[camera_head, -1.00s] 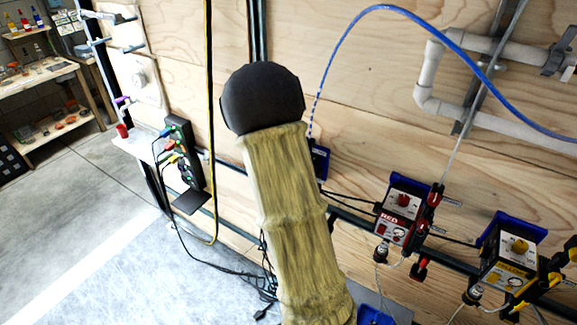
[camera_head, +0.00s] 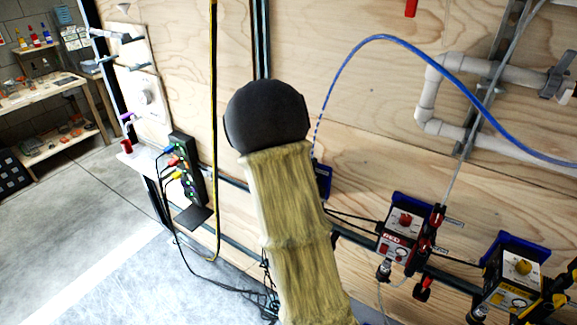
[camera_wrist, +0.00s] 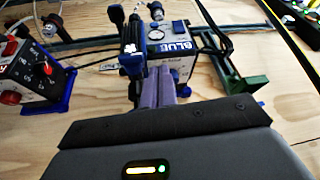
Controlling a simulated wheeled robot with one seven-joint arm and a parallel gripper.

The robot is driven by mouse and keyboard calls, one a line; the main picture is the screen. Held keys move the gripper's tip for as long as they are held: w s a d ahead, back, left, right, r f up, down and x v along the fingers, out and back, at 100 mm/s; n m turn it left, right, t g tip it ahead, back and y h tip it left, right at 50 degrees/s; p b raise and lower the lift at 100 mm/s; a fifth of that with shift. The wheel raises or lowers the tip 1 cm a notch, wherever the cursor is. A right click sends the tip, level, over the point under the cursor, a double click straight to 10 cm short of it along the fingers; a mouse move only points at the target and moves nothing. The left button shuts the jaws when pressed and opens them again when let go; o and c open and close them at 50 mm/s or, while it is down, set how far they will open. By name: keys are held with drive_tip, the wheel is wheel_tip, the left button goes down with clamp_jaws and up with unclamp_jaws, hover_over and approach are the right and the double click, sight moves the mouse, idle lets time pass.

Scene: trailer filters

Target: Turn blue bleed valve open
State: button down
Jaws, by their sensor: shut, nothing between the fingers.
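The blue-labelled box (camera_wrist: 182,62) stands on the wooden wall's rail in the upper middle of the wrist view. A blue valve part (camera_wrist: 132,62) with a white-marked top is at its left side. My gripper (camera_wrist: 166,74) is shut and empty, its purple-grey fingers pointing at the lower front of the box. The fingertips overlap the box in the picture; I cannot tell whether they touch the valve. In the head view only a blue edge of this unit (camera_head: 322,182) shows. My sleeved arm hides the rest and my gripper.
The red unit (camera_head: 400,235) and yellow unit (camera_head: 515,278) sit on the rail to the right in the head view. The red one (camera_wrist: 28,70) is at left in the wrist view. A blue hose (camera_head: 375,38) arcs above. A black power strip (camera_head: 187,170) and cables hang at left.

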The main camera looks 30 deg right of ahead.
drive_tip(key=b+v, duration=0.3)
drive_tip(key=v, duration=1.3)
drive_tip(key=shift+s+r, duration=0.2)
drive_tip(key=shift+r, duration=0.15)
drive_tip(key=shift+a, duration=0.1)
drive_tip(key=s+a+f+n+y, duration=0.3)
drive_tip(key=s+a+f+n, duration=0.7)
drive_tip(key=s+a+f, duration=0.5)
wheel_tip(320, 180, down, 4)
drive_tip(key=shift+s+a+r+n+g+b, duration=0.1)
drive_tip(key=shift+s+a+n+g+b, duration=0.2)
drive_tip(key=shift+a, duration=0.8)
